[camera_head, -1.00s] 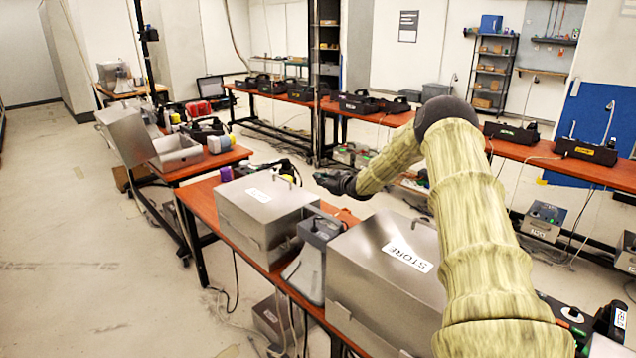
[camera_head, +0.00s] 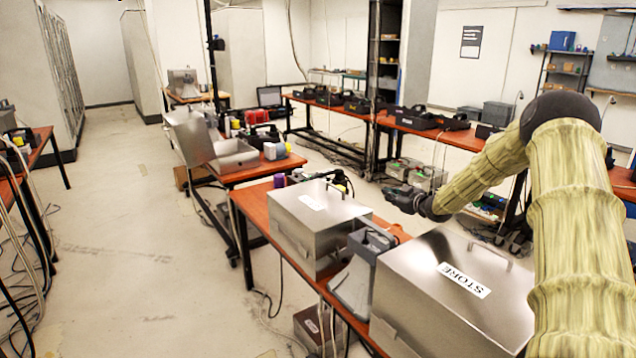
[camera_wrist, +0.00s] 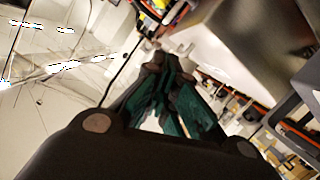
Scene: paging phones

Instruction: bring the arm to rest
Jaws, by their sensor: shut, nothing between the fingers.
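My gripper (camera_head: 397,198) is at the end of my raised arm in the head view, above and behind the grey stand between the two metal boxes. It is small and dark there. In the wrist view my gripper (camera_wrist: 165,62) shows its dark fingers with green inner pads drawn together at the tips. Nothing is held between them. My gripper appears apart from the boxes and the table.
A metal box labelled STORE (camera_head: 420,290) and a second metal box (camera_head: 330,238) stand on the orange table (camera_head: 252,204), with a grey stand (camera_head: 357,282) between them. A back bench (camera_head: 452,138) carries black cases. Open floor (camera_head: 140,240) lies to the left.

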